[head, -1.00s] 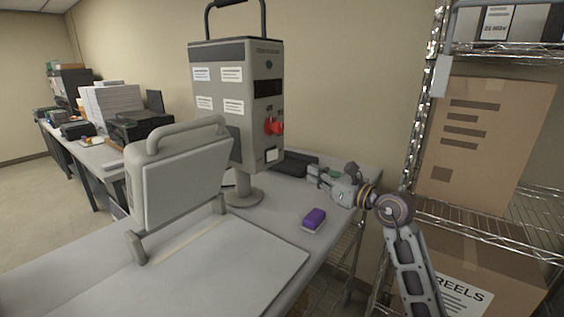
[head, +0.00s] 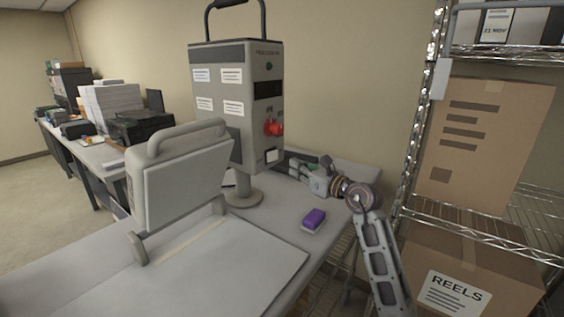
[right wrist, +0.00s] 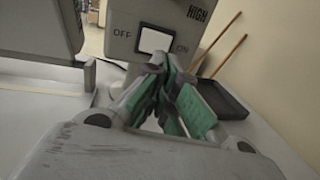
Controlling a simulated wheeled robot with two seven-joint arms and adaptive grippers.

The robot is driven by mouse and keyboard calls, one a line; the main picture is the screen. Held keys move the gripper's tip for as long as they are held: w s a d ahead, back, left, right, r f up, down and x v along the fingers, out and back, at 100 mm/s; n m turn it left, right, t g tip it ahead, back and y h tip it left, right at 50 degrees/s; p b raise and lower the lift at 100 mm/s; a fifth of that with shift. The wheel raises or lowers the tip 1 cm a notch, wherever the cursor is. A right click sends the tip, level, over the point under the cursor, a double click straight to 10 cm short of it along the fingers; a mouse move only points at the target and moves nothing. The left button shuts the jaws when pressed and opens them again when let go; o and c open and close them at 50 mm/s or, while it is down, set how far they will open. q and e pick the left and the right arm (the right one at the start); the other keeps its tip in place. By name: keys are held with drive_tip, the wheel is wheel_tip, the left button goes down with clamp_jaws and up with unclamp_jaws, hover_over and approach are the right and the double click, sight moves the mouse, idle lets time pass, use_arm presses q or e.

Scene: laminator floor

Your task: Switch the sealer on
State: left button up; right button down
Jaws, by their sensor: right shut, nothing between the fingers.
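The sealer's grey control box (head: 236,105) stands on a post on the bench, with a red knob (head: 274,128) and a white rocker switch (head: 272,156) low on its front. In the right wrist view the switch (right wrist: 154,41) sits between the words OFF and ON, with HIGH printed above. My right gripper (head: 290,163) is shut and empty, just right of the switch in the head view. In the right wrist view its green-padded fingertips (right wrist: 157,70) are just below the switch; I cannot tell whether they touch it. My left gripper is not in view.
The grey press lid (head: 185,180) stands raised over the white bench top (head: 225,270). A purple sponge (head: 314,219) lies near the bench's right side. A dark tray (right wrist: 222,100) with wooden sticks is behind my gripper. A wire shelf with boxes (head: 485,150) stands at right.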

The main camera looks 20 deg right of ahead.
sight(276, 159)
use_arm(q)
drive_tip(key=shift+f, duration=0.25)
use_arm(e)
drive_tip(key=shift+x, duration=3.4)
use_arm(q)
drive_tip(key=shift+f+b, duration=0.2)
drive_tip(key=shift+b, duration=0.25)
use_arm(e)
drive_tip(key=shift+w+y, duration=0.1)
drive_tip(key=shift+y, duration=0.2)
drive_tip(key=shift+w+n+g+b, duration=0.2)
drive_tip(key=shift+n+g+b, duration=0.1)
drive_tip(key=shift+n, duration=0.1)
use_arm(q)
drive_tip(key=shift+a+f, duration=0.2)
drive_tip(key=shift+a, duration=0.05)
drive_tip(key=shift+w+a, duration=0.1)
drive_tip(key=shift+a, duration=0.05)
use_arm(e)
drive_tip(key=shift+a, duration=0.1)
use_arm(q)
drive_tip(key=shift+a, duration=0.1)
